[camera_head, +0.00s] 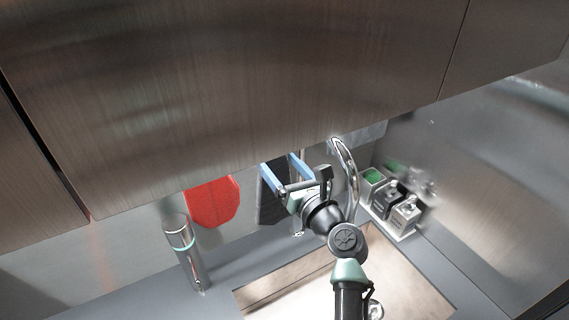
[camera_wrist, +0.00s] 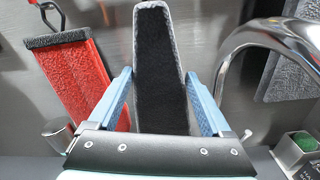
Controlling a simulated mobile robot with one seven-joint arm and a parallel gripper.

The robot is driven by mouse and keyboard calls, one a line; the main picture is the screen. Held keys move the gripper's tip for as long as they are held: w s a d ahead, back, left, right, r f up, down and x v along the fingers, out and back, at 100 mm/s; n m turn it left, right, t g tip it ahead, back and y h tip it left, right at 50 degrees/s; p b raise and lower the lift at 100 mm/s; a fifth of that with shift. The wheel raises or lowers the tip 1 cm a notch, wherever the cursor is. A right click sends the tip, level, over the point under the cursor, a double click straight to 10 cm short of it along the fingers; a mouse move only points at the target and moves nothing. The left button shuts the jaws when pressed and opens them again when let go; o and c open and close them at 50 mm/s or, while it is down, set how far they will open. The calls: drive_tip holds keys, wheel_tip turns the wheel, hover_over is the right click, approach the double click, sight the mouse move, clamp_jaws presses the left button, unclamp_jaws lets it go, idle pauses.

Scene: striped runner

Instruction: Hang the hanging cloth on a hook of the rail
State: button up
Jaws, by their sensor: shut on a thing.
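A dark cloth with a grey edge (camera_wrist: 160,80) stands upright between the fingers of my gripper (camera_wrist: 158,76), which is shut on it. In the head view my gripper (camera_head: 281,163) is below the cabinet, with the dark cloth (camera_head: 271,198) hanging at it. A red cloth (camera_wrist: 78,82) hangs by a loop at a black hook (camera_wrist: 46,12) on the left of the wrist view. It also shows in the head view (camera_head: 211,203), left of my gripper. A grey textured cloth (camera_wrist: 289,77) is at the right, partly behind the faucet. The rail itself is not clearly visible.
A curved chrome faucet (camera_head: 352,180) rises close to the right of my gripper. Brown cabinets (camera_head: 240,90) overhang from above. A metal bottle (camera_head: 186,254) stands at the left. Dispensers (camera_head: 404,214) and a green-topped container (camera_head: 373,177) stand at the right.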

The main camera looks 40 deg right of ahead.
drive_tip(key=shift+f+b+x, duration=0.2)
drive_tip(key=shift+b+x, duration=0.95)
drive_tip(key=shift+x, duration=0.6)
drive_tip(key=shift+w+d+f+b, duration=0.2)
drive_tip(key=shift+w+f+b, duration=0.25)
drive_tip(key=shift+w+f, duration=0.15)
drive_tip(key=shift+f, duration=0.1)
drive_tip(key=o, duration=1.2)
drive_tip(key=shift+s, duration=0.15)
drive_tip(key=b+v, duration=0.2)
drive_tip(key=v, duration=1)
drive_tip(key=shift+s+a, duration=0.2)
drive_tip(key=shift+s, duration=0.15)
